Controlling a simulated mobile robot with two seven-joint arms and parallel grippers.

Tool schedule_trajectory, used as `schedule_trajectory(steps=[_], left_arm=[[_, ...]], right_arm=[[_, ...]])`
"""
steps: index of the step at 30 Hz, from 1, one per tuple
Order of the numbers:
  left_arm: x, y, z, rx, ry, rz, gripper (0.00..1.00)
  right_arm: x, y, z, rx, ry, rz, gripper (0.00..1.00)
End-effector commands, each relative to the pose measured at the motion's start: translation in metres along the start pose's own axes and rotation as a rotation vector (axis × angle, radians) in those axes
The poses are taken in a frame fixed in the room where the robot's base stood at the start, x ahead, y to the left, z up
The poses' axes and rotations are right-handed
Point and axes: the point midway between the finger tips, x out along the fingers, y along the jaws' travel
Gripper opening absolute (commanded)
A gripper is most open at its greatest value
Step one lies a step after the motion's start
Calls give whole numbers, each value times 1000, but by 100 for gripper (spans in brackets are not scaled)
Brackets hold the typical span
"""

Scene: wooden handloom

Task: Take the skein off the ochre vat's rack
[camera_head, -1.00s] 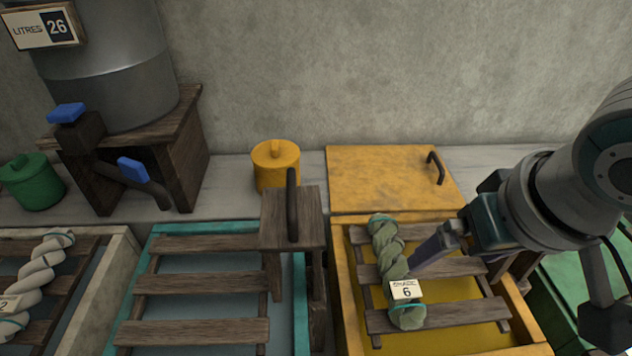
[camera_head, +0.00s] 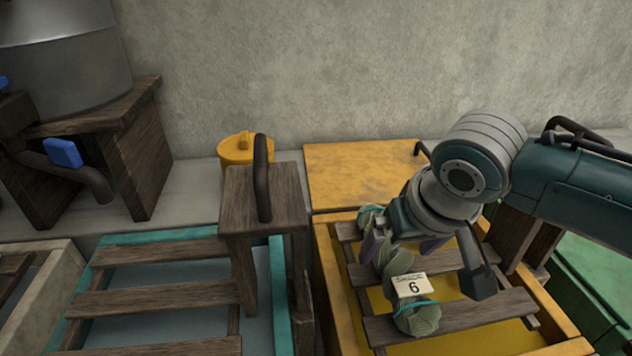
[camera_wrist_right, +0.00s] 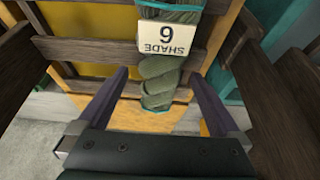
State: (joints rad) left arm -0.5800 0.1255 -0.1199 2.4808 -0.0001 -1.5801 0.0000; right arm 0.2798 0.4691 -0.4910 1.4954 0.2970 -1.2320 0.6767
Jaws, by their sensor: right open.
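The green twisted skein (camera_head: 412,318), tied with teal bands and tagged "SHADE 6" (camera_head: 411,286), lies across the slats of the wooden rack (camera_head: 490,312) over the ochre vat (camera_head: 326,275). My right gripper (camera_head: 402,246) is over the far part of the skein and partly hides it. In the right wrist view the gripper (camera_wrist_right: 158,76) is open, with one purple finger on each side of the skein (camera_wrist_right: 162,72). I cannot tell whether the fingers reach down to it. My left gripper is not in view.
A dark wooden stand with a black handle (camera_head: 262,190) rises left of the ochre vat. A teal vat (camera_head: 276,290) with an empty rack lies further left. An ochre lid (camera_head: 360,170) and ochre pot (camera_head: 237,149) sit behind. A green vat (camera_head: 600,275) is at right.

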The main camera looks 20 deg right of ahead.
Motion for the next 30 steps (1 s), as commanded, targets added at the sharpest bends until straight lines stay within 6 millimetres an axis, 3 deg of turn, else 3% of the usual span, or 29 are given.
schedule_trajectory(steps=[3,11,30], left_arm=[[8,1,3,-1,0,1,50],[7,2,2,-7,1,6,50],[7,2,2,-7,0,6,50]], right_arm=[[15,0,1,1,-1,0,100],[15,0,0,0,0,-1,100],[15,0,0,-1,0,0,28]])
